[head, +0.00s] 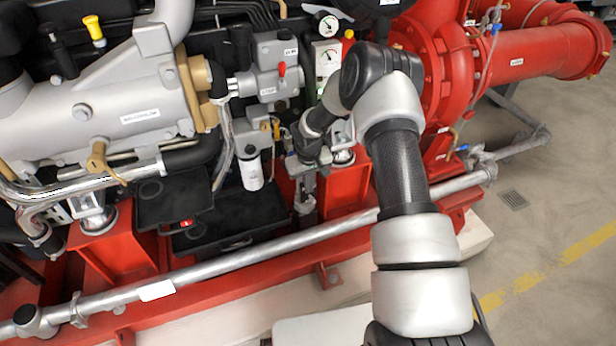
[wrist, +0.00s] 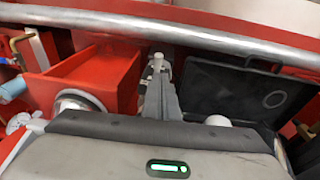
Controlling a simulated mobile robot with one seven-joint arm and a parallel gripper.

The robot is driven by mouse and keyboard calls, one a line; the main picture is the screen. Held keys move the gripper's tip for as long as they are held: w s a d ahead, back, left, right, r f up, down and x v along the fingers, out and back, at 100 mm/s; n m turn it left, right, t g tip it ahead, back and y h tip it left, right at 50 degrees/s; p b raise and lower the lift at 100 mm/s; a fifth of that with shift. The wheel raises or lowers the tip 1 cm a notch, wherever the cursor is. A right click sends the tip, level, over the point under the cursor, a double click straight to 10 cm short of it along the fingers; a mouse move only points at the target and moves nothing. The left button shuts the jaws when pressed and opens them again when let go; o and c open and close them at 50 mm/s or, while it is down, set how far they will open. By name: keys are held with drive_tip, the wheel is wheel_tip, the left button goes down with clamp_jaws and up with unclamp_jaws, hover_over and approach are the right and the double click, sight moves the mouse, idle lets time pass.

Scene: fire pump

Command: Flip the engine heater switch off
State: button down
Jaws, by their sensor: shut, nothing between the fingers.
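No part can be made out for certain as the engine heater switch. A small red piece (head: 187,222) shows on the edge of a black box low on the engine in the head view; I cannot tell whether it is the switch. My gripper (head: 304,206) points down in front of the red frame, to the right of the black boxes. In the wrist view my gripper (wrist: 159,65) is shut and empty, its fingers reaching toward the silver rail. The red piece does not show clearly in the wrist view.
A long silver rail (head: 245,263) crosses in front of the engine. An open black case (wrist: 245,92) lies right of my fingers in the wrist view, a red bracket (wrist: 85,75) left. A white filter (head: 252,174) hangs nearby. Floor at right is clear.

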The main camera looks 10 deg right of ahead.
sight(314, 202)
drive_tip(key=shift+s+d+f, duration=0.2)
drive_tip(key=shift+f, duration=0.4)
drive_tip(key=shift+s+d+f, duration=0.2)
drive_tip(key=shift+f, duration=0.4)
drive_tip(key=shift+s+f+b, duration=0.45)
drive_tip(key=shift+s+b, duration=0.1)
drive_tip(key=shift+b, duration=0.2)
drive_tip(key=shift+s+d+f+b, duration=0.15)
drive_tip(key=shift+s+f+b, duration=0.15)
drive_tip(key=shift+b, duration=0.05)
drive_tip(key=shift+s+d+f+b, duration=0.1)
drive_tip(key=shift+s+f+b, duration=0.4)
drive_tip(key=shift+f+b, duration=0.2)
drive_tip(key=shift+r, duration=0.15)
drive_tip(key=shift+r+p, duration=0.45)
drive_tip(key=shift+r, duration=0.2)
